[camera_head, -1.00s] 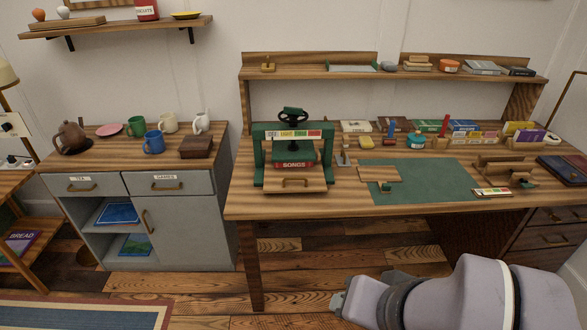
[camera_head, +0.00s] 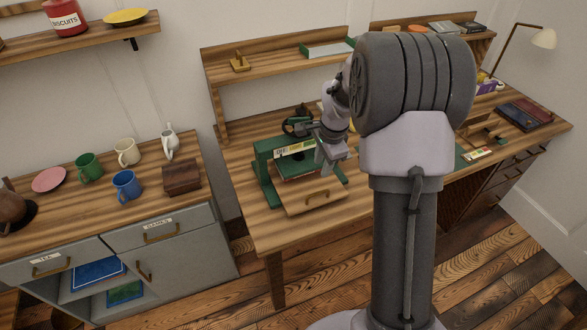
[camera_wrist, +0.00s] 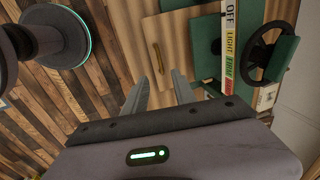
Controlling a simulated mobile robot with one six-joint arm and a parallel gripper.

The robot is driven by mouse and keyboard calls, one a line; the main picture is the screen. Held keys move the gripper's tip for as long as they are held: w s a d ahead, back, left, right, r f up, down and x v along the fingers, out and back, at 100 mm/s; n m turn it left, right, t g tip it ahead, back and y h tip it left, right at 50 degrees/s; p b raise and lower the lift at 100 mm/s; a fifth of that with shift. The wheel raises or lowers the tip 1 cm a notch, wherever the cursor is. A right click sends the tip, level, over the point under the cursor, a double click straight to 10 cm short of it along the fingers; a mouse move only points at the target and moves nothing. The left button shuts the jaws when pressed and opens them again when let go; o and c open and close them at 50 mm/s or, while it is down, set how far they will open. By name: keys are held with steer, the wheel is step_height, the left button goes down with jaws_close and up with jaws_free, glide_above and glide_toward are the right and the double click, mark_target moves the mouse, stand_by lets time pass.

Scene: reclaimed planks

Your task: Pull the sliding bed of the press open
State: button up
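The press has a green frame (camera_head: 264,170) and stands at the left end of the workbench. Its wooden sliding bed (camera_head: 292,204) juts out in front of the frame, with a brass handle (camera_head: 318,197) on its front. My gripper (camera_head: 331,158) is above the bed, its fingers apart and empty. In the wrist view my gripper (camera_wrist: 160,76) points toward the handle (camera_wrist: 158,58), which shows just beyond the fingertips, apart from them. The bed (camera_wrist: 180,35), green frame (camera_wrist: 282,58) and black handwheel (camera_wrist: 262,52) show to the right. My arm partly hides the press.
A coloured label strip (camera_head: 294,148) runs across the press's top. A grey cabinet (camera_head: 175,250) with mugs and a brown box (camera_head: 181,178) on top stands to the left. The workbench (camera_head: 262,232) has bare wood in front of the press. My arm hides much of the bench's middle.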

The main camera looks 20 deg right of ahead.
mark_target(315, 194)
steer(key=w+f+b, duration=0.1)
steer(key=f, duration=0.4)
steer(key=f+b, duration=0.2)
steer(key=f, duration=0.3)
steer(key=w+f+b, duration=0.1)
steer(key=f, duration=0.4)
steer(key=shift+w+f, duration=0.3)
steer(key=shift+w, duration=0.05)
jaws_close()
stand_by(0.3)
